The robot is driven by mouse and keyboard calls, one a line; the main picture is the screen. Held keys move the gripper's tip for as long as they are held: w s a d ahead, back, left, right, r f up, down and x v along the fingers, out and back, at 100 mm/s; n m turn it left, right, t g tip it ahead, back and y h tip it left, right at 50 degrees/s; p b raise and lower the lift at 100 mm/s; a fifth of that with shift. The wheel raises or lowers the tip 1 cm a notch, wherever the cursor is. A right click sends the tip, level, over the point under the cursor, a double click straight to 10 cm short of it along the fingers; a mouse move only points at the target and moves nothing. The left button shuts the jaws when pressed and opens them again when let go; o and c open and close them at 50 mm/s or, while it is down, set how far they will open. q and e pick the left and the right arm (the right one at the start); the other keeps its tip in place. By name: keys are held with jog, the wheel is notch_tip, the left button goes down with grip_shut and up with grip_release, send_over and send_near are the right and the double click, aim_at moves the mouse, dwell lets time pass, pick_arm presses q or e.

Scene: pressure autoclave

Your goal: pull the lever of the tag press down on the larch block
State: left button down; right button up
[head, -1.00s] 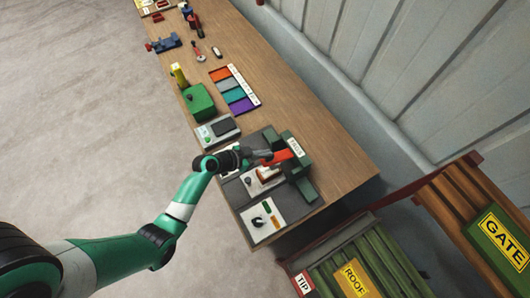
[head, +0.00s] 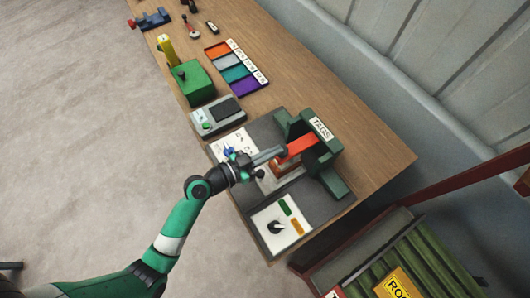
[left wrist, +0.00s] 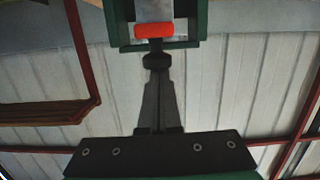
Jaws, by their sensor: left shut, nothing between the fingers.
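The tag press (head: 329,143) is dark green with a white TAGS label and stands on a grey mat. Its red lever (head: 300,146) sticks out toward my left gripper (head: 281,151). The gripper is shut and empty, with its tips at the lever's outer end; I cannot tell whether they touch. In the left wrist view, the closed fingertips (left wrist: 156,62) lie just below the red lever bar (left wrist: 154,30). A brown wooden block (head: 287,166), seemingly the larch block, sits under the lever, partly hidden by the gripper and lever. My right gripper is not in view.
A white panel with a black knob and green and orange pieces (head: 281,226) lies in front of the press. A grey device (head: 217,116), a green box (head: 192,82) and a coloured tray (head: 235,72) stand farther along the bench. A slatted green crate (head: 430,262) is at lower right.

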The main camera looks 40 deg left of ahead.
pick_arm(q)
jog(key=shift+f, duration=0.2)
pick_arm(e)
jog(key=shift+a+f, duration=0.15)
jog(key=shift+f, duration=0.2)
pick_arm(q)
jog(key=s+a+r+p, duration=0.3)
jog(key=s+r, duration=0.3)
jog(key=s, duration=0.3)
jog(key=shift+s+a+r+p, duration=0.2)
jog(key=shift+p, duration=0.45)
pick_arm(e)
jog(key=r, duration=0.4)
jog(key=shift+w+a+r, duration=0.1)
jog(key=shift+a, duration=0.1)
